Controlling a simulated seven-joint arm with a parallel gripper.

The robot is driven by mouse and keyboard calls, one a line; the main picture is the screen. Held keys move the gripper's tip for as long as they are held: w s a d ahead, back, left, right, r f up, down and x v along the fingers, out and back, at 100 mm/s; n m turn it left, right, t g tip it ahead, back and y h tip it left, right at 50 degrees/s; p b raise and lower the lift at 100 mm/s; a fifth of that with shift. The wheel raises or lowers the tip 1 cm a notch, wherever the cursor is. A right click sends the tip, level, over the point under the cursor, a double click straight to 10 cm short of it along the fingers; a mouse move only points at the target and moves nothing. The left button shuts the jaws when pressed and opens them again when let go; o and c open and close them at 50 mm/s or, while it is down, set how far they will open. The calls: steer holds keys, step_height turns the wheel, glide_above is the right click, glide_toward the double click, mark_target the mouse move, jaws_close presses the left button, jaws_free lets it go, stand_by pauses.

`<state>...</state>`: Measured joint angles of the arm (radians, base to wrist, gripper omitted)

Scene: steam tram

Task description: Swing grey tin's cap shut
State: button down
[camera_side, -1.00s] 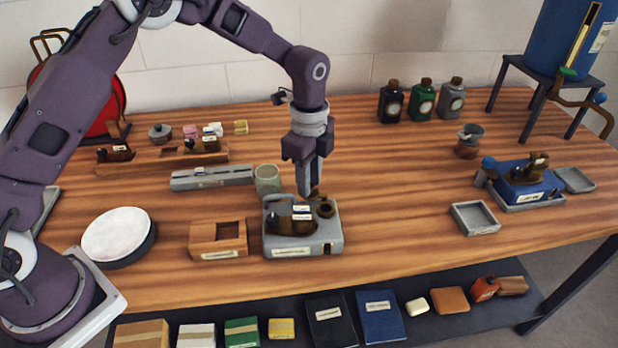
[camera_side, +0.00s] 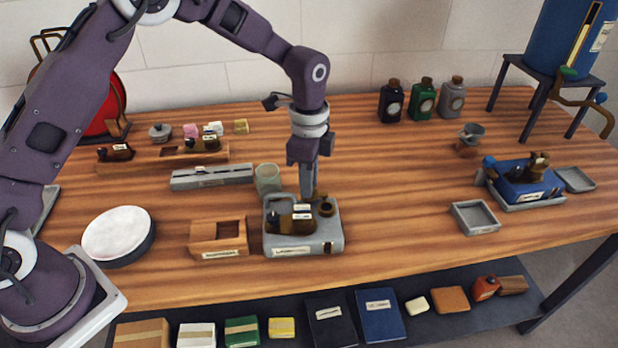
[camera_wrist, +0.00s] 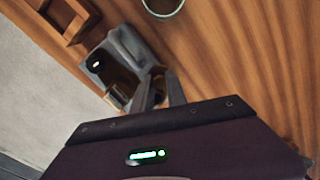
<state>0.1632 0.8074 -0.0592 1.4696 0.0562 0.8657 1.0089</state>
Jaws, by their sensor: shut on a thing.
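The grey tin (camera_side: 325,240) is a low grey box near the front middle of the table, with dark and brown fittings and small labels on top. Its brown round filler opening (camera_side: 326,209) is at its right side. The brown cap (camera_side: 317,195) stands up at the back of that opening, mostly hidden by my gripper (camera_side: 308,196). My gripper points down and is shut on the cap. In the wrist view the fingertips (camera_wrist: 158,92) are at the tin's corner (camera_wrist: 130,45), with a brown part between them.
A pale green cup (camera_side: 267,178) stands close behind the tin. A wooden box (camera_side: 205,232) is just left of it, and a long grey case (camera_side: 211,178) behind that. A blue unit (camera_side: 535,190) and a grey tray (camera_side: 474,217) are at the right.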

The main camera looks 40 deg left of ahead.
steer(key=n, duration=0.3)
steer(key=shift+s+d+n, duration=0.4)
steer(key=n, duration=0.2)
steer(key=d+n, duration=0.1)
steer(key=shift+s+n, duration=0.25)
steer(key=shift+n, duration=0.05)
steer(key=n, duration=0.2)
steer(key=d+n, duration=0.1)
steer(key=shift+n, duration=0.4)
steer(key=n, duration=0.2)
steer(key=d+n, duration=0.1)
steer(key=n, duration=0.1)
steer(key=c, duration=1.6)
jaws_free()
step_height(320, 180, up, 7)
